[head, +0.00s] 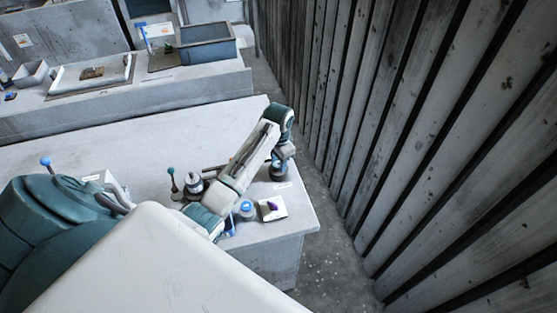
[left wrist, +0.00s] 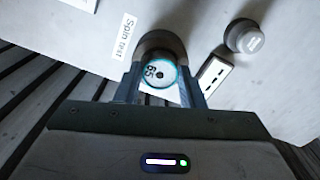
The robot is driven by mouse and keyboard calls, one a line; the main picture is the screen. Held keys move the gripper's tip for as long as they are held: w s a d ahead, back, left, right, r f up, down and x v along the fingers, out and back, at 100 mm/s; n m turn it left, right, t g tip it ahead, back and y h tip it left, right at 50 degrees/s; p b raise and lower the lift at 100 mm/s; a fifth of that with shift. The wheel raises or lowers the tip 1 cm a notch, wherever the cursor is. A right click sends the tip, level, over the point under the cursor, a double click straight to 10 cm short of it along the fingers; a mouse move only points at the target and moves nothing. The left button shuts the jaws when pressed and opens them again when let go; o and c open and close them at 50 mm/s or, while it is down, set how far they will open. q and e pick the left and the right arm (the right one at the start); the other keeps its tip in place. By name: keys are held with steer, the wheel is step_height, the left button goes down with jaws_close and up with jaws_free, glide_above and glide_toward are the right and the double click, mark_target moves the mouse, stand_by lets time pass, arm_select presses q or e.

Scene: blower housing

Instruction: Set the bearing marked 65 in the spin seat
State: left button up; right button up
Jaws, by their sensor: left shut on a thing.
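The bearing marked 65 (left wrist: 160,73) is a pale disc with a teal rim and a dark centre hole. It sits between the two fingers of my left gripper (left wrist: 159,88), which is shut on it. A dark round seat (left wrist: 160,40) with a brownish-grey rim shows just behind the bearing, by a label reading "Spin test" (left wrist: 124,37). I cannot tell whether the bearing is in the seat or above it. In the head view, my left gripper (head: 281,158) points down over the dark round seat (head: 278,173) near the table's right end; the bearing is hidden there. My right gripper is not in view.
A grey round piece (left wrist: 246,36) lies near the seat. A slatted wall (head: 430,130) stands right.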

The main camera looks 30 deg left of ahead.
arm_select(q)
steer(key=shift+f, duration=0.25)
steer(key=o, duration=1.2)
steer(key=shift+c, duration=0.2)
steer(key=o, duration=0.4)
steer(key=shift+r, duration=3.75)
steer(key=shift+f, duration=0.1)
